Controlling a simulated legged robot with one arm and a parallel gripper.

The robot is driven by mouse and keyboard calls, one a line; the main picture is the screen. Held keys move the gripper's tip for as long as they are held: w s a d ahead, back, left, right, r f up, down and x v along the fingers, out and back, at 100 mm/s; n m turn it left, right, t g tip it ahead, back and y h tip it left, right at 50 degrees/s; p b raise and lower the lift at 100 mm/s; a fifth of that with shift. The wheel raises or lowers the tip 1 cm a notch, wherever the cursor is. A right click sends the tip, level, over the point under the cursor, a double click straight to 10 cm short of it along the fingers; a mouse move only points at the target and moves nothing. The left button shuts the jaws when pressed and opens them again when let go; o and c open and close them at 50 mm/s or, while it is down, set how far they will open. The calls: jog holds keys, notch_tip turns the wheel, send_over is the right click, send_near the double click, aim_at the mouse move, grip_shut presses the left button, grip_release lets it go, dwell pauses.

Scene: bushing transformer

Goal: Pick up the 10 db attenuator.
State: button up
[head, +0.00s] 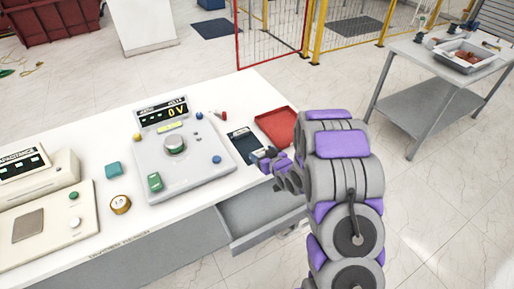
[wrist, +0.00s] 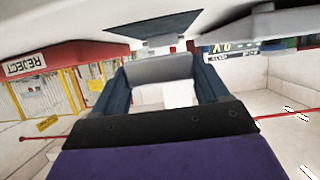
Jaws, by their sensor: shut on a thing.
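In the wrist view, my gripper (wrist: 160,75) has its two dark blue fingers on either side of a plain grey piece (wrist: 158,68), shut on it. I take this piece for the 10 db attenuator, but no marking on it is legible. In the head view, my gripper (head: 263,157) is at the bench's right end, beside the dark mat (head: 243,143) and in front of the red tray (head: 280,124). The held piece cannot be made out clearly there.
The grey tester (head: 180,160) with its display (head: 165,112) stands left of my gripper. An open drawer (head: 262,215) juts out below the bench top (head: 110,150). A side table (head: 440,70) stands back right.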

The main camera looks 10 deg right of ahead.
jog(key=s+d+r+p, duration=0.1)
jog(key=s+d+p, duration=0.2)
jog(key=s+p, duration=0.4)
jog(key=s, duration=0.3)
jog(key=shift+d, duration=0.2)
